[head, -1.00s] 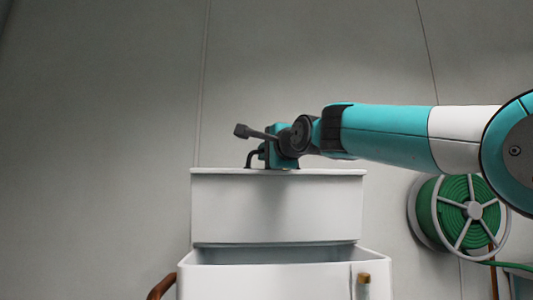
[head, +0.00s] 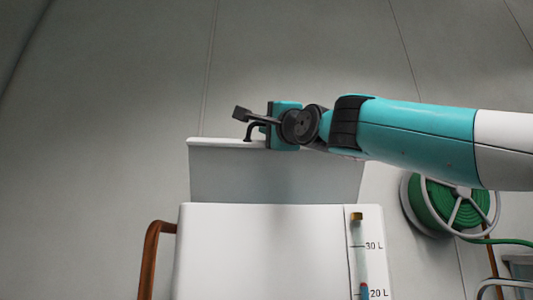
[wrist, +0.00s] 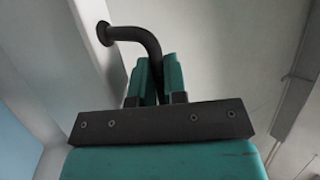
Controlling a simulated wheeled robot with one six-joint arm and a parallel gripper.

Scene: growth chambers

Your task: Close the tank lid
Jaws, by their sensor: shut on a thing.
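The white tank (head: 260,250) stands in the middle of the head view, its front wall toward me. Its pale lid (head: 255,172) is raised and stands up behind the tank's front rim. The black bent lid handle (head: 248,130) is at the lid's upper edge. My gripper (head: 268,128) is at that edge, beside the handle. In the wrist view the teal fingers (wrist: 158,80) are closed around the end of the dark handle (wrist: 135,36), whose other end meets the pale lid (wrist: 97,25). The inside of the tank is hidden.
A level gauge (head: 360,250) with litre marks is on the tank's front right. A copper pipe (head: 148,250) runs at the left. A green hose reel (head: 450,205) hangs on the grey wall at the right, below my arm.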

